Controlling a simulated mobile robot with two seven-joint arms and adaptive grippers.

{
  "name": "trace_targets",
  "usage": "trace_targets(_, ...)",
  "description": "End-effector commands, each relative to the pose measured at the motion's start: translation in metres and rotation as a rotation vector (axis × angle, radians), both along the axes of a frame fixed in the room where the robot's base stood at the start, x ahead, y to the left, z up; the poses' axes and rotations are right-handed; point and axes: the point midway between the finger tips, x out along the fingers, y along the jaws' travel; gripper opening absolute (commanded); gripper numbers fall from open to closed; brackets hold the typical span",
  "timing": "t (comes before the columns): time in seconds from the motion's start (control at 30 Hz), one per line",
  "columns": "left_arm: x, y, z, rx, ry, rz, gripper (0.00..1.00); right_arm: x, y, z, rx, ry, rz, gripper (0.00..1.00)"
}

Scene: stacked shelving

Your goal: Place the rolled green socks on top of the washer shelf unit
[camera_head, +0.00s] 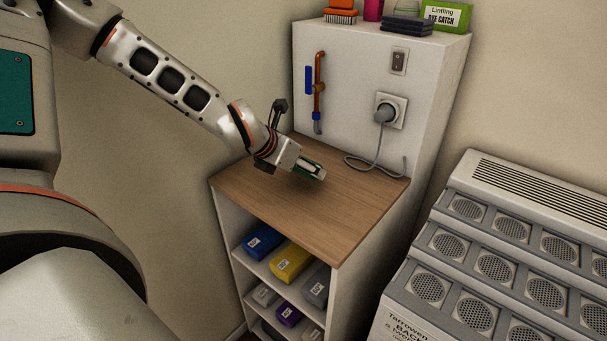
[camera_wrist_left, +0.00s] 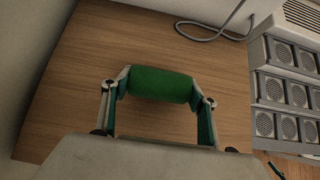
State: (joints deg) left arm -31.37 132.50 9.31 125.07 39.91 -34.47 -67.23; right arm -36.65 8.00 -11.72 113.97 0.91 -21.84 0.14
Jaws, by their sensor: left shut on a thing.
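The rolled green socks (camera_wrist_left: 160,86) are a green cylinder between the two fingers of my left gripper (camera_head: 313,171). The gripper is shut on them, one finger at each end in the left wrist view. In the head view the gripper hides most of the socks. The washer shelf unit (camera_head: 340,208) is white with a bare wooden top. My left gripper is over the back middle part of this top, tilted downward. I cannot tell whether the socks touch the wood. My right gripper is not in view.
A white back panel with a pipe (camera_head: 319,88), a plug (camera_head: 385,112) and a grey cable (camera_head: 376,163) rises behind the top. A grey vented appliance (camera_head: 495,265) stands to the right. The wooden top's front is clear.

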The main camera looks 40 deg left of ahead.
Motion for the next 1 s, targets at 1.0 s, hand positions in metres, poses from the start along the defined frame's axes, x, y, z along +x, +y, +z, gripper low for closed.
trace_targets(1.0, 0.000, 0.001, -0.022, 0.000, 0.000, 0.001, 0.75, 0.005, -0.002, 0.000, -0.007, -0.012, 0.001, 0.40)
